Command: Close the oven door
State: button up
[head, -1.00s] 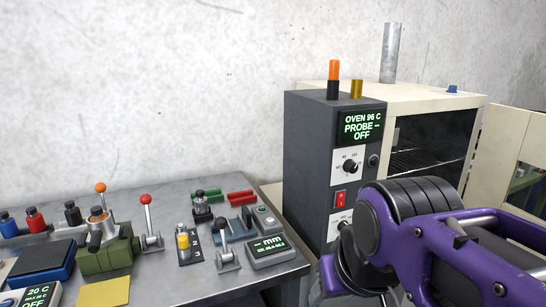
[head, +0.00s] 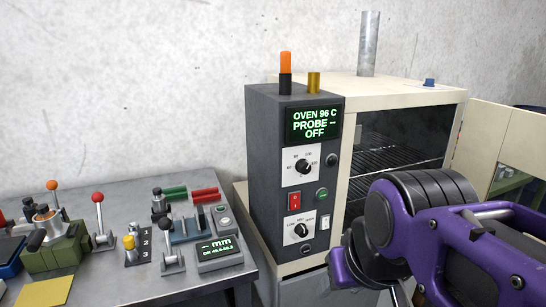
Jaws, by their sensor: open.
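The oven (head: 418,90) is a cream cabinet on the right, with its dark chamber and wire racks showing. Its cream door (head: 483,139) stands open, swung out to the right, with a window (head: 516,172) in it. The dark control box (head: 265,150) on the oven's left side has a display (head: 314,123) reading "OVEN 96 C PROBE -- OFF". My purple arm crosses in front of the oven and the lower part of the door. My gripper's fingertips are not in view.
A grey metal bench (head: 150,285) on the left holds several levers, clamps and a gauge (head: 218,252). A yellow pad (head: 44,290) lies at its front. The wall is close behind.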

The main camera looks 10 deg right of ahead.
aim_at(491, 134)
jog(key=i+l, duration=0.1)
jog(key=l, duration=0.75)
jog(key=i+l, duration=0.45)
jog(key=l, duration=0.15)
jog(key=i, duration=0.25)
jog(key=k+l+z, duration=0.15)
jog(key=l+z, duration=0.15)
jog(key=z, duration=0.15)
jog(key=k+l+z, duration=0.15)
jog(key=l+z, duration=0.55)
jog(key=z, duration=0.2)
jog(key=k+j+z, duration=0.3)
jog(key=i+l+u, duration=0.2)
